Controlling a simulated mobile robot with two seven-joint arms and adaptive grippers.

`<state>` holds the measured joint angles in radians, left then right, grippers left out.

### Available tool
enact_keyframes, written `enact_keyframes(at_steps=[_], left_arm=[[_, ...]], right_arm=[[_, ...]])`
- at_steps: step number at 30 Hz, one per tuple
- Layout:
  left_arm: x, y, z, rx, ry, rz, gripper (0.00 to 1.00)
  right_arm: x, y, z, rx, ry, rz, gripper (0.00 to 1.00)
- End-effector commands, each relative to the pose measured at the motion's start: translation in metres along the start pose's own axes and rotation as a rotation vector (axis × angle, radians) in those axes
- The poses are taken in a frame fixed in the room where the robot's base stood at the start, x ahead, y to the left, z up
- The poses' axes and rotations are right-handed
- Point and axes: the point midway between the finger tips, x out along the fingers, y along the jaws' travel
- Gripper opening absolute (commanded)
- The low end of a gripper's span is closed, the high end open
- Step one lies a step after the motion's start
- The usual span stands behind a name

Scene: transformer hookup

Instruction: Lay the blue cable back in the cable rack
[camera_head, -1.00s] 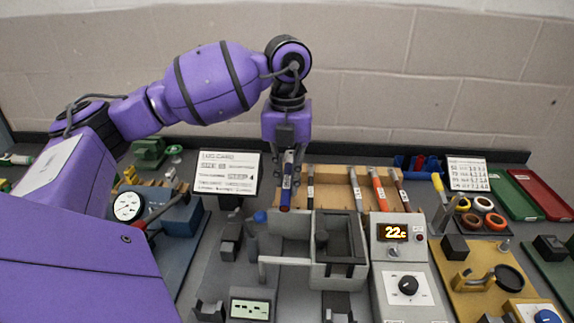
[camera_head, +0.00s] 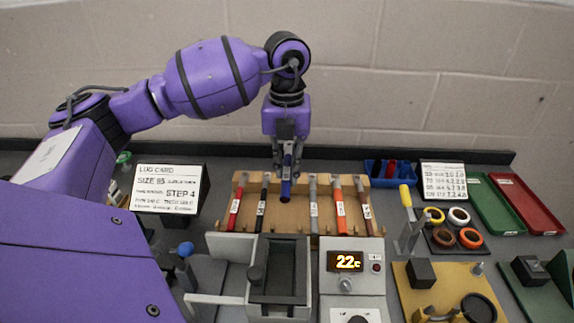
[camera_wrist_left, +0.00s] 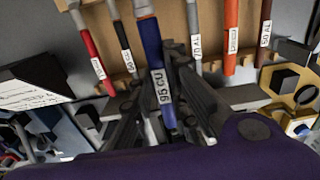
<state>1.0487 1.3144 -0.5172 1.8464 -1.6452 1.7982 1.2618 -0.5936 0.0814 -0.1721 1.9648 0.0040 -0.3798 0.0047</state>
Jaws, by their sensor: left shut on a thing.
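The blue cable (camera_head: 286,189) is a short blue rod with a white tag, which reads 95 CU in the left wrist view (camera_wrist_left: 152,45). My left gripper (camera_head: 287,160) is shut on it and points down. The cable rack (camera_head: 290,183) is a wooden board holding red (camera_head: 235,209), black (camera_head: 262,203), grey (camera_head: 313,203), orange (camera_head: 340,205) and brown (camera_head: 364,203) cables. The blue cable is in line with the gap between the black and grey cables. I cannot tell whether it touches the rack. My right gripper is not in view.
A lug card (camera_head: 168,188) stands left of the rack. A grey open-topped fixture (camera_head: 279,272) and a heater-like box reading 22 (camera_head: 352,262) stand in front. A blue bin (camera_head: 389,172) and a tape-roll tray (camera_head: 434,250) lie to the right. The wall is close behind.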

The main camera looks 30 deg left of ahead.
Motion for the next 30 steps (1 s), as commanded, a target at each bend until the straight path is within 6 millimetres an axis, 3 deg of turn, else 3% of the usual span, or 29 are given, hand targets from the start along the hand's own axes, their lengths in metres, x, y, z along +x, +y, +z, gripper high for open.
enact_keyframes(at_steps=[4, 30], left_arm=[[-0.002, 0.0, 0.0, 0.0, -0.002, -0.002, 0.0], [0.085, 0.0, 0.0, -0.001, 0.003, 0.002, 0.0]], right_arm=[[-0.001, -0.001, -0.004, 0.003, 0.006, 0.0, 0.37], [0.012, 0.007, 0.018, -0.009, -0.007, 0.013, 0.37]])
